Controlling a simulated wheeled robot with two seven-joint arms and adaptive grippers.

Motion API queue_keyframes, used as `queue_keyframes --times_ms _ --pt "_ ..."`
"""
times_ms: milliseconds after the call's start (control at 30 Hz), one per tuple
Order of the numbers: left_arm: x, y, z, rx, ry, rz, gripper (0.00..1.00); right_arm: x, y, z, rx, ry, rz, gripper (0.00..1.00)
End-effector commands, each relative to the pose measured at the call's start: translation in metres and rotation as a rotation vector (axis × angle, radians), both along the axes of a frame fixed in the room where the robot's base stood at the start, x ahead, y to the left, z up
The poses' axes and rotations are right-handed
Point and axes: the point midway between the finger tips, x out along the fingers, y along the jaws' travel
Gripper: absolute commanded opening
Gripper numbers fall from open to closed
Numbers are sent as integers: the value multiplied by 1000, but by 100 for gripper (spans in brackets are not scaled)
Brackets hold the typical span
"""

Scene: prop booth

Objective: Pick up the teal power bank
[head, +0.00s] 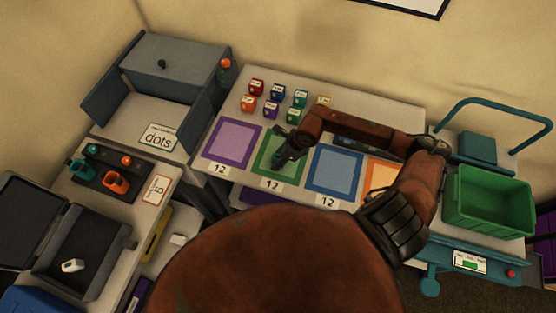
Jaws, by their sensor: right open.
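I cannot pick out the teal power bank for certain. A small teal-green block (300,97) with a white label stands among several coloured blocks at the back of the table. A larger teal box (477,148) sits on the cart at the right. A teal handheld item (80,168) rests in a black holder at the left. My right gripper (281,163) is open over the green-bordered mat (266,168), in front of the blocks. It hides part of that mat, and I see nothing held in it. My left gripper is not in view.
Purple (232,146) and blue (333,172) bordered mats flank the green one. A green bin (490,200) stands on the right cart. A grey open-fronted box (158,75) stands back left, and an open dark case (80,250) lies front left. My right arm covers the table's right part.

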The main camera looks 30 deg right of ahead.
Motion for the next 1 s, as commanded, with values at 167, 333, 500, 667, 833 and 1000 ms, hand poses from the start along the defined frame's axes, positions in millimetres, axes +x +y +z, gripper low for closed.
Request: queue_keyframes --times_ms 167,333,500,667,833,1000 --pt "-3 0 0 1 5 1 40 0 0 0 1 -1 0 40" --pt "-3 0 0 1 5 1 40 0 0 1 1 -1 0 28" --pt "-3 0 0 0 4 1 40 0 0 1 1 -1 0 17" --pt "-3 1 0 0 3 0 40 0 0 1 1 -1 0 6" --pt "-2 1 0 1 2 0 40 0 0 1 1 -1 0 0" --pt "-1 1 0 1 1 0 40 1 0 1 1 -2 1 0"
